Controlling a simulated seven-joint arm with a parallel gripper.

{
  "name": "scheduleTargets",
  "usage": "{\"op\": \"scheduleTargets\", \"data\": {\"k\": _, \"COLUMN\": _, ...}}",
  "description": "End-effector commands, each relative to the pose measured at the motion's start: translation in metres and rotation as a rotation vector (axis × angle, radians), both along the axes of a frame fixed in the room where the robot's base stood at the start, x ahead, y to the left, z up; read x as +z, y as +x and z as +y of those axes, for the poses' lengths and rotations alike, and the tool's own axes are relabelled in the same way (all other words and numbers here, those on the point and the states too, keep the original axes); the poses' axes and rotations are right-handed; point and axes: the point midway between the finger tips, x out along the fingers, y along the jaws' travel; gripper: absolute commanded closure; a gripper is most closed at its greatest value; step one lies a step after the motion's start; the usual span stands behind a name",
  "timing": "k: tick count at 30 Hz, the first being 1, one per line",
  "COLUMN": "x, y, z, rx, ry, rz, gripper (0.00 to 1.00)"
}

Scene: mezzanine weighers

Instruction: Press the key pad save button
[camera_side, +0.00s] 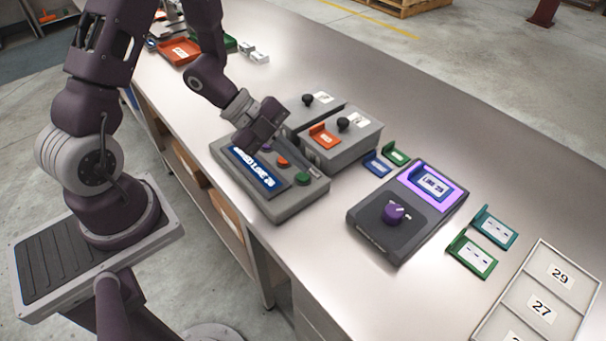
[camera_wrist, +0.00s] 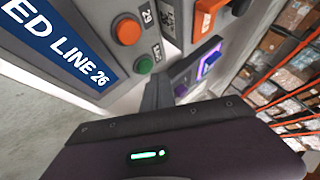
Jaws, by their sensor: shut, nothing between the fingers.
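The key pad (camera_side: 287,203) is a grey sloped box on the bench with a blue display (camera_side: 252,168). In the wrist view the display (camera_wrist: 58,42) reads "ED LINE 26", with the orange button (camera_wrist: 127,31) and green button (camera_wrist: 145,64) close by. I cannot read which button is save. My gripper (camera_side: 243,149) is shut and empty, over the far end of the pad; it hides that end. Contact with a button cannot be told.
Grey boxes with black knobs (camera_side: 343,124) stand just behind the pad. A dark unit with a purple dial (camera_side: 397,213) and lit screen sits to the right. Small card holders (camera_side: 472,255) and a numbered tray (camera_side: 499,312) lie farther right.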

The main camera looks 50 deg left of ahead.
Motion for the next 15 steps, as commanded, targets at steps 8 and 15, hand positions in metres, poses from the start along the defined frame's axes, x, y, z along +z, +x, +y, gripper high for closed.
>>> {"op": "scheduleTargets", "data": {"k": 8, "x": 0.02, "y": 0.001, "z": 0.0, "rx": -0.002, "ry": 0.0, "rz": -0.005, "gripper": 1.0}}
{"op": "scheduleTargets", "data": {"k": 15, "x": 0.043, "y": 0.001, "z": 0.0, "rx": -0.002, "ry": 0.0, "rz": -0.003, "gripper": 1.0}}
